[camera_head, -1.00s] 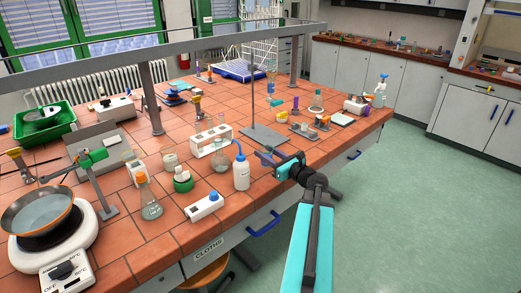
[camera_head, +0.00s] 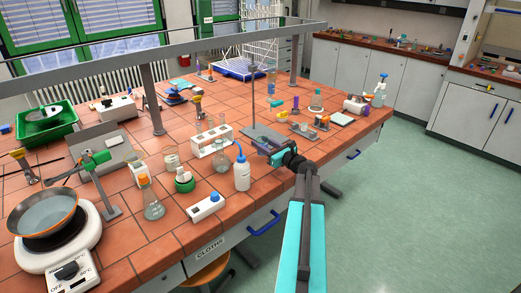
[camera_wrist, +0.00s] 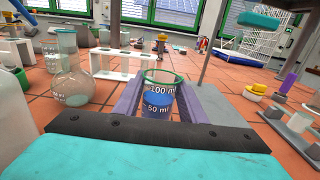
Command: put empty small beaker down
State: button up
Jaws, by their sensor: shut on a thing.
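The small beaker (camera_wrist: 159,98) stands upright between the two jaws of my gripper (camera_wrist: 158,108) in the wrist view. It is clear, with a green rim and 100 ml and 50 ml marks. Its lower part looks blue; I cannot tell whether that is liquid. The jaws are shut on its sides. In the head view my gripper (camera_head: 264,145) is low over the front part of the tiled bench (camera_head: 237,202), by the stand's grey base plate. The beaker is too small to make out there, and whether its bottom touches the tiles is hidden.
A white wash bottle (camera_head: 242,176) and a round flask (camera_head: 221,163) stand left of my gripper, with a white tube rack (camera_head: 211,146) behind them. The stand's rod (camera_head: 253,97) rises close by. Small items (camera_head: 310,127) lie to the right.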

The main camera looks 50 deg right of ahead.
dwell(0.3)
jog(key=shift+w+d, duration=0.35)
jog(key=shift+w, duration=0.05)
jog(key=shift+a+f+p, duration=0.1)
jog(key=shift+f+p, duration=0.75)
jog(key=shift+f, duration=0.95)
jog(key=shift+f, duration=0.2)
jog(key=o, duration=1.2)
jog(key=shift+r, duration=0.15)
